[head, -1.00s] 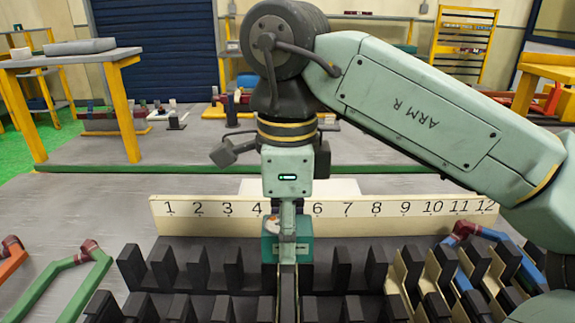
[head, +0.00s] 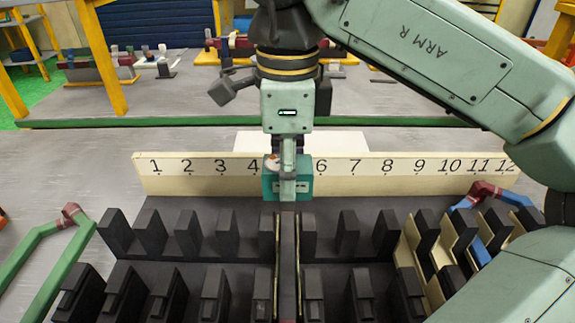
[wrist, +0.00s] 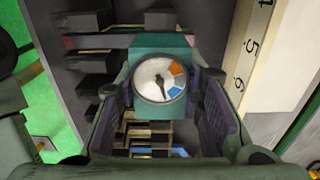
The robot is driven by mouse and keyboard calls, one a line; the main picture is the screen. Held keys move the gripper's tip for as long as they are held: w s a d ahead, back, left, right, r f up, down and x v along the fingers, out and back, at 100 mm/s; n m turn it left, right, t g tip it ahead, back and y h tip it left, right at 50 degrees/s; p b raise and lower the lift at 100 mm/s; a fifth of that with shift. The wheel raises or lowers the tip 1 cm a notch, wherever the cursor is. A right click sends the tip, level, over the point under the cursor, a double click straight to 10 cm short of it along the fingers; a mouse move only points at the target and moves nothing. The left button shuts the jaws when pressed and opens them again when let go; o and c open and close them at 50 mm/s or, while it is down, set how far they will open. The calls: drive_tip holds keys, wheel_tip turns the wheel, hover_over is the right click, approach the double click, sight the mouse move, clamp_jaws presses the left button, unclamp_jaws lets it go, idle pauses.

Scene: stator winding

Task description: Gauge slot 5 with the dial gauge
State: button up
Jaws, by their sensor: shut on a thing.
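The teal dial gauge (head: 303,178) is between my gripper's fingers (head: 288,165), which are shut on it. It is upright and hides the 5 on the number board (head: 385,178). In the wrist view its round white dial (wrist: 160,79) has an orange and a blue sector, and its needle points down. The stator (head: 345,210) has rows of black teeth. Slot 5 (head: 289,262) runs toward me below the gauge, with cream edges on both sides. The gauge's lower end is around the slot's far end; I cannot tell whether it touches the slot.
A blue and red coil (head: 484,190) sits at the stator's right slots, among cream liners. A green coil (head: 48,243) lies on the table to the left. A rack with small parts (head: 97,70) stands behind. My arm covers the right side.

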sight(288, 208)
drive_tip(key=shift+f+b, duration=2.25)
drive_tip(key=shift+f, duration=0.95)
drive_tip(key=shift+f+b, duration=0.3)
drive_tip(key=shift+f, duration=0.05)
drive_tip(key=o, duration=1.2)
drive_tip(key=shift+f, duration=0.1)
drive_tip(key=shift+o, duration=0.2)
